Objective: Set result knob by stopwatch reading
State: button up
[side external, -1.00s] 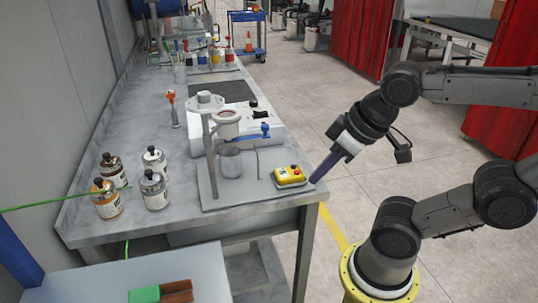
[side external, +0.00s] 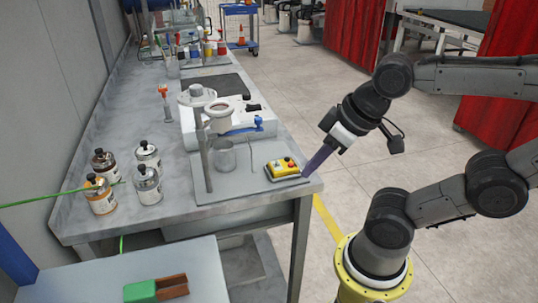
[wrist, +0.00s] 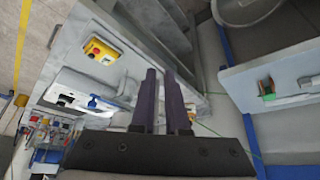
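My gripper (side external: 306,174) has two long purple fingers. It points down and left at the near right corner of the bench, beside a yellow box (side external: 282,168) with a red and a green button. I cannot tell if the fingers touch the box in the side view. In the wrist view the fingers of my gripper (wrist: 161,72) stand slightly apart with nothing between them, and the yellow box (wrist: 101,49) lies to their upper left, clear of them. I cannot make out a stopwatch or a result knob for certain. No reading is legible.
A white machine with a blue lever (side external: 240,130) stands behind the yellow box. A metal stand (side external: 206,160) and a clear beaker (side external: 223,157) are left of it. Several bottles (side external: 148,185) stand further left. Right of the bench is open floor.

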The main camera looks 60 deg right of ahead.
jog(key=shift+o, duration=1.2)
jog(key=shift+s+d+f+n, duration=0.2)
jog(key=shift+s+n, duration=0.1)
jog(key=shift+n, duration=0.1)
jog(key=o, duration=0.5)
jog(key=d+r+n+g+h, duration=0.1)
jog(key=d+n+g+h, duration=0.1)
jog(key=d+n+h, duration=0.2)
jog(key=s+d+n, duration=0.1)
jog(key=d, duration=0.2)
jog(key=shift+d+r+g, duration=0.2)
jog(key=shift+r+g, duration=0.05)
jog(key=shift+g, duration=0.05)
jog(key=w+d+r+n+h, duration=0.5)
jog(key=w+n+h, duration=0.1)
jog(key=n, duration=0.2)
jog(key=w+a+r+n+t+h, duration=0.35)
jog(key=w+r+n, duration=0.2)
jog(key=w, duration=0.25)
jog(key=n+t+y, duration=0.2)
jog(key=n+t, duration=0.5)
jog(key=n, duration=0.1)
send_near(195, 86)
jog(key=shift+h, duration=0.25)
jog(key=x, duration=1.3)
jog(key=shift+w+f, duration=0.1)
jog(key=shift+f, duration=0.3)
